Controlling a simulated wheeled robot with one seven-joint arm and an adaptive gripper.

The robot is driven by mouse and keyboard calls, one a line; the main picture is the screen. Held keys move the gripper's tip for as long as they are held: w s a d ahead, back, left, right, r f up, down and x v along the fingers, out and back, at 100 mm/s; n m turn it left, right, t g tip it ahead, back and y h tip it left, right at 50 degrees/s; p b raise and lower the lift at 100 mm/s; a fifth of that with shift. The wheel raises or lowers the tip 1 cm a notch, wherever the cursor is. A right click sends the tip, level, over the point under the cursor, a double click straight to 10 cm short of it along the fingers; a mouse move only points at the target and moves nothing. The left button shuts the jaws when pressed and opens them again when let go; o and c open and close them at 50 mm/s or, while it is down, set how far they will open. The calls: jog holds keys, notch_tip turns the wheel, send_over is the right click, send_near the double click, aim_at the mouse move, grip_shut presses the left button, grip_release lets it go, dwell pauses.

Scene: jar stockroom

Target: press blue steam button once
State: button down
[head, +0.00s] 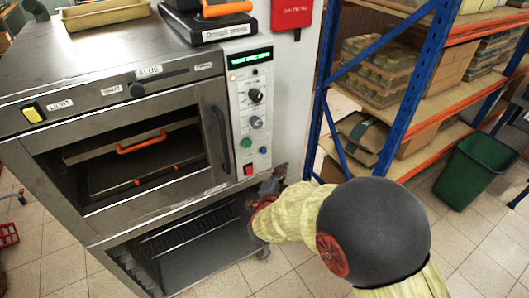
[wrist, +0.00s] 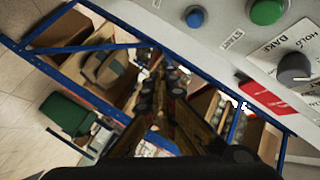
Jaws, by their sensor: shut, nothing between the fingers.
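The blue button (head: 263,150) is a small round button low on the oven's control panel (head: 253,110), right of the green button (head: 246,142). In the wrist view, the blue button (wrist: 194,17) shows near the top edge, with the green button (wrist: 266,11) to its right. My gripper (head: 276,178) is beside the panel's lower right edge, a little below the blue button. Its fingers look shut and empty in the wrist view (wrist: 158,88), apart from the button. The exact gap to the panel cannot be told.
A red switch (head: 248,168) sits below the buttons, and dark knobs (head: 255,95) above them. The oven (head: 140,90) fills the left. A blue and orange shelf rack (head: 410,90) with boxes stands right, near a green bin (head: 470,170). Tiled floor lies between.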

jog(key=w+a, duration=0.4)
jog(key=w, duration=0.2)
dwell(1.6)
jog(key=shift+w+a, duration=0.25)
jog(key=shift+w, duration=0.1)
jog(key=shift+w+a+b, duration=0.3)
jog(key=shift+w, duration=0.1)
dwell(0.9)
jog(key=shift+s+d, duration=0.5)
jog(key=shift+s, duration=0.25)
jog(key=s+d, duration=0.1)
jog(key=s, duration=0.1)
jog(key=s+d, duration=0.2)
dwell(0.6)
